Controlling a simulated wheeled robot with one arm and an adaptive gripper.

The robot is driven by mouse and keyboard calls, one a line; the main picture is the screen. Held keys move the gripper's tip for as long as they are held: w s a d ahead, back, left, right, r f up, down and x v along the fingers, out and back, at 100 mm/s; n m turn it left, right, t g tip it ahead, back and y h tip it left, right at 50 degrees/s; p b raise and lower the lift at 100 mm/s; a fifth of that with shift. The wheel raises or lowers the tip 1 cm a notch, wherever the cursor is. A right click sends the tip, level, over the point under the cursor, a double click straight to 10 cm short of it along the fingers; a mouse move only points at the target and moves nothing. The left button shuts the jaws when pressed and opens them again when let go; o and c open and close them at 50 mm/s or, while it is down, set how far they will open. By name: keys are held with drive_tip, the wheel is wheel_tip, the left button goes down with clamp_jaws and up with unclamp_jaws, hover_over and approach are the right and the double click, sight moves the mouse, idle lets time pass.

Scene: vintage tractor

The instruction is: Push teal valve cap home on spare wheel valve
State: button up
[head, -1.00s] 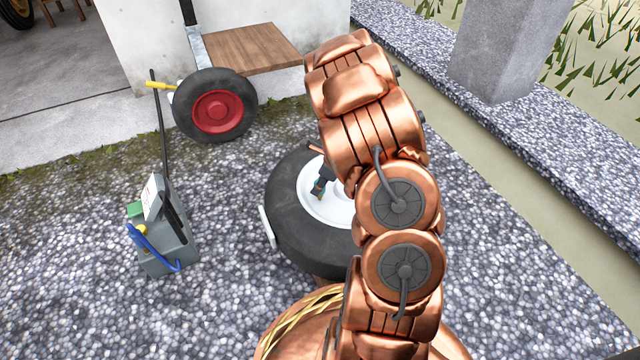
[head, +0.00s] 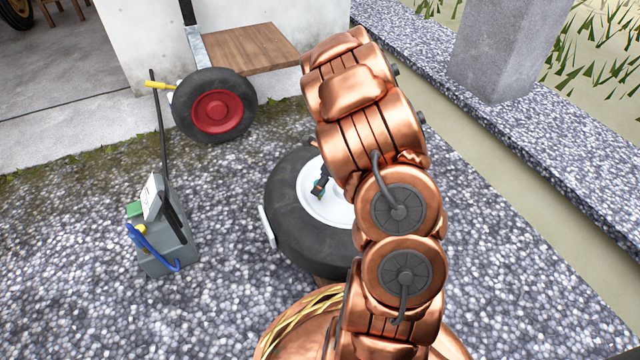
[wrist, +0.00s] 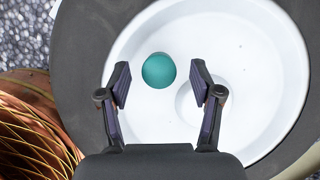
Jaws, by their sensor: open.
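The teal valve cap (wrist: 159,70) shows there as a round teal shape over the white rim. My gripper (wrist: 160,82) is open, with one finger on each side of the cap and a gap to both. In the head view my gripper (head: 319,188) is small, low over the rim, and partly behind my arm. The valve under the cap is hidden, so I cannot tell how the cap sits.
A grey box (head: 165,240) with a blue hose stands on the gravel at left. A cart wheel with a red hub (head: 217,111) and a wooden platform (head: 243,46) are behind. A stone kerb (head: 480,120) runs along the right.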

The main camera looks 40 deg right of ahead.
drive_tip(key=v, duration=1)
drive_tip(key=shift+r, duration=0.2)
